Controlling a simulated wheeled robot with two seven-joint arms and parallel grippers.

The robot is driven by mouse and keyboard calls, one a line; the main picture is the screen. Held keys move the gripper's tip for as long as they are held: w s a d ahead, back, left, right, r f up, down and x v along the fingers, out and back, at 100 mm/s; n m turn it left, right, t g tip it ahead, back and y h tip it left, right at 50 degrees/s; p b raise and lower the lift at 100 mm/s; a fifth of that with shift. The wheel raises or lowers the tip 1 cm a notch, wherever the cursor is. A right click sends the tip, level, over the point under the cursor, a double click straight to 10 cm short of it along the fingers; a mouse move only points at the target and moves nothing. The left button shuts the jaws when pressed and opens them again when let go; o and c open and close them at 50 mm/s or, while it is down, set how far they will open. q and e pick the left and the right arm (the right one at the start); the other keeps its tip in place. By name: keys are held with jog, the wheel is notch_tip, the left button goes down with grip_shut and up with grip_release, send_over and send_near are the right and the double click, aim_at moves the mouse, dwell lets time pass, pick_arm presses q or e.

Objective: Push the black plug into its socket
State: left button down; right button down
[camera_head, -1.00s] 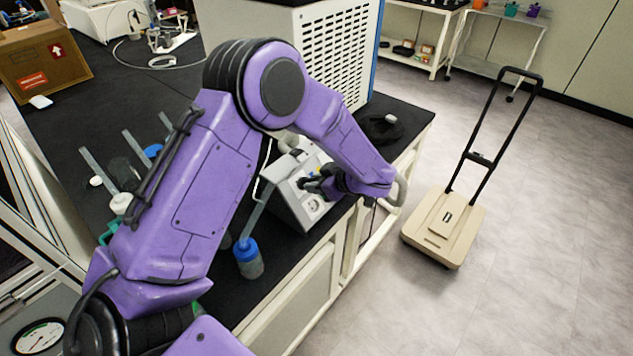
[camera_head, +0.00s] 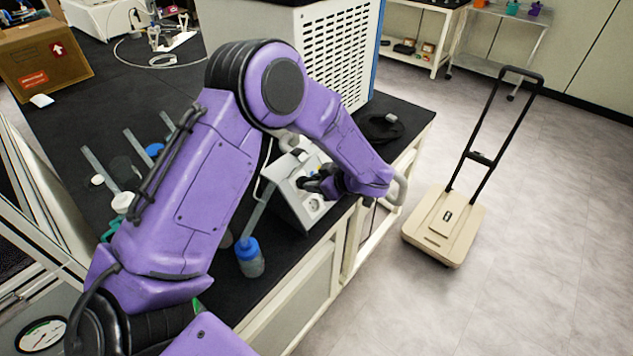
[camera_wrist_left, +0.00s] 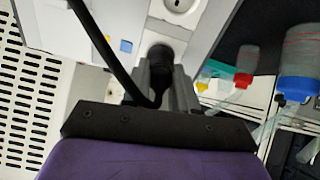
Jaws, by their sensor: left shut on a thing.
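My left gripper (camera_head: 322,184) is at the sloped front of the grey-white socket box (camera_head: 292,205) on the black bench. In the left wrist view the gripper (camera_wrist_left: 160,85) is shut on the black plug (camera_wrist_left: 160,58), whose front end is at the box's panel, over a socket position. I cannot tell how deep the plug sits. A black cable (camera_wrist_left: 105,45) runs from near the gripper across the panel. A free round socket (camera_wrist_left: 180,5) shows beside the plug; it is also visible in the head view (camera_head: 314,203). My right gripper is not in view.
A blue-capped bottle (camera_head: 250,258) stands on the bench left of the box. A large vented machine (camera_head: 335,60) stands behind. A black cable coil (camera_head: 382,127) lies at the bench's right end. A beige trolley (camera_head: 445,225) stands on the floor, with open floor around it.

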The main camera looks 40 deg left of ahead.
pick_arm(q)
jog(key=shift+x, duration=0.8)
dwell(0.7)
jog(key=c, duration=1.1)
grip_release()
jog(key=shift+o, duration=1.4)
jog(key=p+v, duration=0.4)
jog(key=v, duration=0.2)
